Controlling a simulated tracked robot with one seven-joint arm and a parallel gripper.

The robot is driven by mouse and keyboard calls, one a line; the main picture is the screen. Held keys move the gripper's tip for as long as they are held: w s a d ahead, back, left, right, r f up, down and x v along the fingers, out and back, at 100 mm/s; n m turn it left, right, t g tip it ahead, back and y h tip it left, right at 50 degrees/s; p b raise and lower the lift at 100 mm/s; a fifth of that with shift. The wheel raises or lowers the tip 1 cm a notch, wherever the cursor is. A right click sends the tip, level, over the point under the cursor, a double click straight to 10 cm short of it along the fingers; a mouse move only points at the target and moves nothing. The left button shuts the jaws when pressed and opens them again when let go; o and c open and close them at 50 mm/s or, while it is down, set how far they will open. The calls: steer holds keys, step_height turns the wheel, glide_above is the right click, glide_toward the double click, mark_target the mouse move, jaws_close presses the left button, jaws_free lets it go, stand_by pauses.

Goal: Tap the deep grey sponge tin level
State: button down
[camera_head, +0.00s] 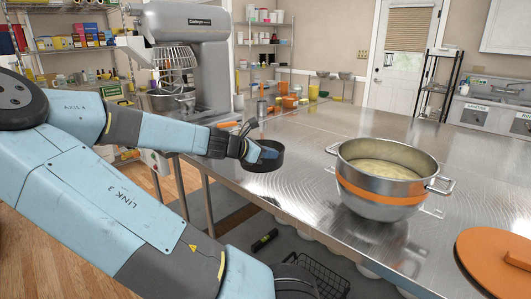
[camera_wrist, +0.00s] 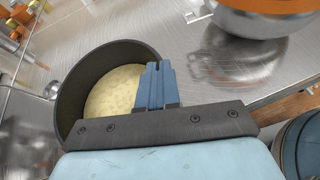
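The deep grey sponge tin (camera_head: 279,160) is a round, dark, open tin near the left edge of the steel table. In the wrist view the tin (camera_wrist: 72,88) shows pale batter (camera_wrist: 110,92) inside, lying below the rim. My gripper (camera_head: 268,152) is at the tin's left side in the head view. In the wrist view its blue fingers (camera_wrist: 156,84) are close together over the tin's near wall and look shut on it. The fingers hide part of that wall. I cannot tell whether the tin's base touches the table.
A large steel bowl (camera_head: 385,202) of batter with an orange band stands right of the tin on the steel table (camera_head: 310,165). An orange lid (camera_head: 490,258) is at the lower right. A stand mixer (camera_head: 210,65) is behind my arm. Bare table lies between tin and bowl.

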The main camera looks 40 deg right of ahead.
steer(key=s+a+f+x, duration=0.1)
steer(key=f+x, duration=0.1)
steer(key=x, duration=1)
steer(key=shift+s+d, duration=0.2)
steer(key=shift+s, duration=0.1)
stand_by(0.8)
steer(key=shift+f, duration=0.15)
step_height(320, 180, down, 3)
steer(key=shift+f, duration=0.1)
steer(key=shift+r, duration=0.25)
steer(key=shift+r, duration=1.4)
step_height(320, 180, down, 3)
steer(key=shift+f, duration=0.15)
